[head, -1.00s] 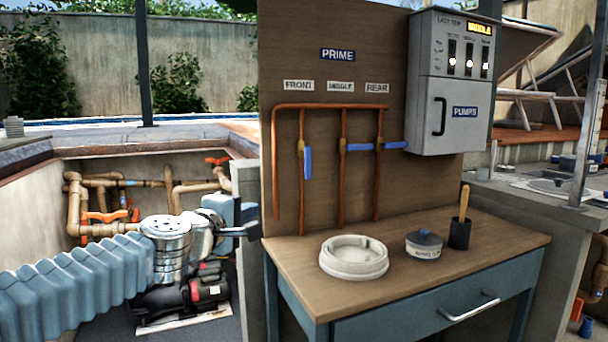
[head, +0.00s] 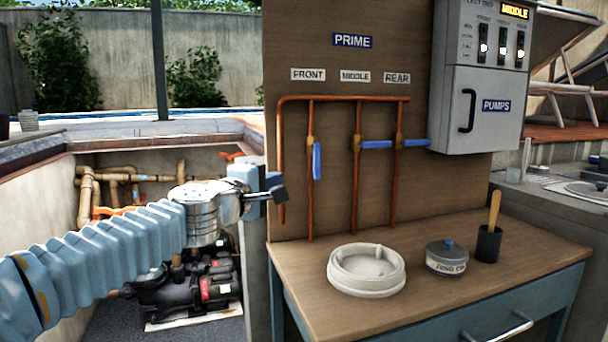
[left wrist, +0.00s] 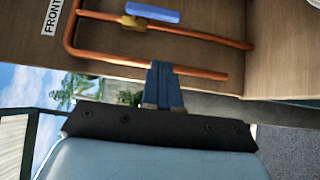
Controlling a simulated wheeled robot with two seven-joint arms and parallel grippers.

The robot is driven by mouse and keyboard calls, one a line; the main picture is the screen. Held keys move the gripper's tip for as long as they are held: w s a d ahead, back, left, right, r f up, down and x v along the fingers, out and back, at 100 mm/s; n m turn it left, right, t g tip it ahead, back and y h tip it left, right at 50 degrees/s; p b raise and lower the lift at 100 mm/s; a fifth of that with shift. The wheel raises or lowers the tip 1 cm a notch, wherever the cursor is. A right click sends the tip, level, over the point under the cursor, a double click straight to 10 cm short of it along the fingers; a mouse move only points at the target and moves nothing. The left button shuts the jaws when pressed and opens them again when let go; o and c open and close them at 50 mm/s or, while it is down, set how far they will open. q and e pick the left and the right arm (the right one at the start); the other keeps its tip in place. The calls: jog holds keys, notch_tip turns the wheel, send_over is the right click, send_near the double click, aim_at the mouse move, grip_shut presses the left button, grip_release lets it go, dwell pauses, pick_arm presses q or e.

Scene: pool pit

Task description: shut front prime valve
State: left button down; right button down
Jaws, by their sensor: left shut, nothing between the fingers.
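The front prime valve has a blue handle (head: 317,160) that hangs straight down along its vertical copper pipe, below the FRONT label (head: 308,74). The handle also shows at the top of the left wrist view (left wrist: 152,12), beside its brass body (left wrist: 133,23). The middle handle (head: 376,144) and the rear handle (head: 416,142) lie level, across their pipes. My left gripper (head: 278,193) is shut and empty at the panel's left edge, lower and to the left of the front handle, apart from it. Its closed fingers (left wrist: 163,85) show in the left wrist view. My right gripper is not in view.
The wooden panel (head: 340,215) stands behind a bench (head: 415,290) holding a white ring (head: 366,283), a round tin (head: 446,268) and a dark cup (head: 489,244). A grey pump box (head: 487,115) sits right of the valves. A pit with pipes and pumps (head: 200,280) lies left.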

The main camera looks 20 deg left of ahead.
aim_at(317, 161)
pick_arm(q)
jog(key=w+d, duration=0.4)
jog(key=w, duration=0.4)
jog(key=shift+d+p, duration=0.25)
jog(key=shift+p, duration=0.1)
jog(key=shift+w, duration=0.1)
